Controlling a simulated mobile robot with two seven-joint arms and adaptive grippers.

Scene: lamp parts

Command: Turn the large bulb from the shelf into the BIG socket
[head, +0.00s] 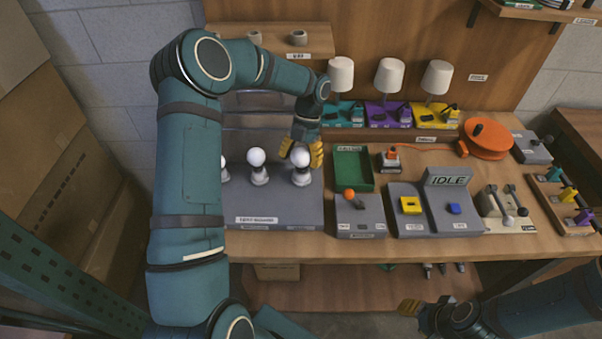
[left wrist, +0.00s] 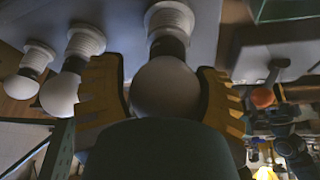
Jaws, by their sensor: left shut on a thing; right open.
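A large white bulb (head: 300,157) stands upright in the rightmost socket (head: 301,178) of the grey board (head: 280,211). My left gripper (head: 301,153) is shut on this bulb from behind. In the left wrist view the bulb (left wrist: 165,88) sits between the two yellow fingers, its dark neck entering a white ribbed socket (left wrist: 170,20). How deep its thread sits is hidden. Two other bulbs stand in sockets to its left, the middle one (head: 256,157) and a left one (head: 223,161) partly hidden by my left arm. My right gripper (head: 409,307) is open and empty, low before the table.
A green tray (head: 353,168) and a box with an orange ball (head: 349,194) stand right of the board. Three white lamps (head: 389,76) stand behind. A grey console reads IDLE (head: 448,181). An orange reel (head: 487,139) lies at the right.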

